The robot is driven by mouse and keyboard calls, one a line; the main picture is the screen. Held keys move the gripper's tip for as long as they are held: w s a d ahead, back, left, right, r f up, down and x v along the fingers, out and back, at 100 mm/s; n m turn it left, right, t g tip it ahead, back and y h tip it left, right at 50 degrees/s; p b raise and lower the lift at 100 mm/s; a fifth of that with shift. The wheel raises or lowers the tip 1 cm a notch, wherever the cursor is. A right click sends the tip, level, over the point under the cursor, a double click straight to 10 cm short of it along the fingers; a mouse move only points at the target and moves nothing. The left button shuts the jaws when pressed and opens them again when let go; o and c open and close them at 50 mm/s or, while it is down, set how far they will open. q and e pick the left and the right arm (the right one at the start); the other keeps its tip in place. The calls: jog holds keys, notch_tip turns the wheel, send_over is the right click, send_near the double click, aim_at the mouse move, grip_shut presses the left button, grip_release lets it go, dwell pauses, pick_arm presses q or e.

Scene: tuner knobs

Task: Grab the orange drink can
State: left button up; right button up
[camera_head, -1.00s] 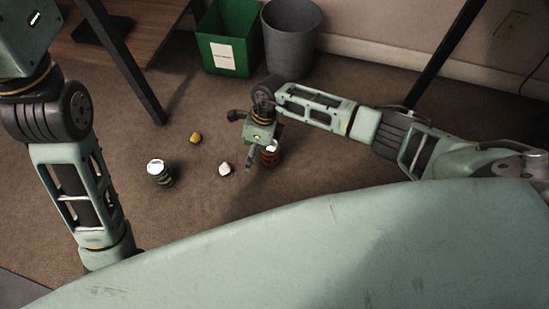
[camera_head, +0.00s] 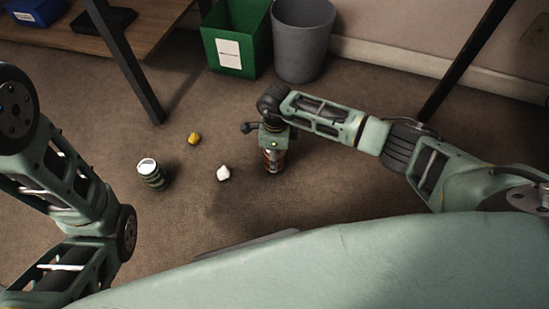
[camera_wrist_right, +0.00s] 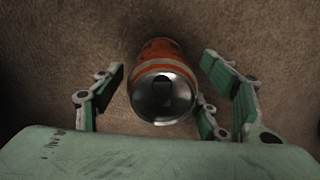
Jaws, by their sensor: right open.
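The orange drink can (camera_wrist_right: 160,55) stands on the carpet between the spread fingers of my right gripper (camera_wrist_right: 160,98) in the right wrist view. Its silver top faces the camera, and a gap shows on its left side; the right finger is close to it. In the head view the can (camera_head: 273,164) is partly hidden under my right gripper (camera_head: 272,152). The right gripper is open around the can.
A green bin (camera_head: 237,40) and a grey bin (camera_head: 302,40) stand behind. A dark table leg (camera_head: 128,65) is at back left.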

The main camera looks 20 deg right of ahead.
notch_tip(320, 180, down, 5)
jog(key=b, duration=0.3)
jog(key=shift+r, duration=0.3)
jog(key=shift+c, duration=0.6)
jog(key=c, duration=0.7)
